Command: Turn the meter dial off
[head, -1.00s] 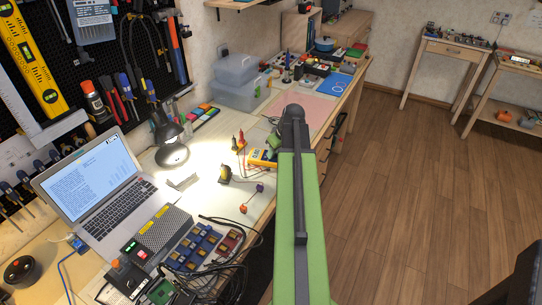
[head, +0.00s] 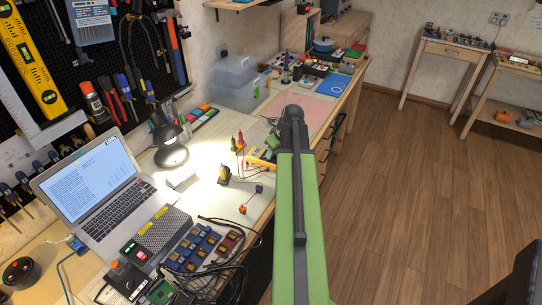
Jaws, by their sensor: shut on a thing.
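The yellow meter (head: 261,157) lies on the lit workbench, just left of my green arm. Part of it is hidden behind my arm, and its dial is too small to make out. Red and yellow probes (head: 238,143) stand beside it, with thin leads running on the bench. My arm reaches forward over the bench edge, with its dark joint at the far end. My gripper is hidden beyond the arm, so its fingers and any contact with the dial cannot be seen.
A black lamp (head: 170,145), an open laptop (head: 98,183) and a yellow-black coil-like part (head: 223,175) stand left of the meter. A pink mat (head: 308,108) and clear plastic boxes (head: 238,88) lie farther back. Open wooden floor (head: 420,190) is on the right.

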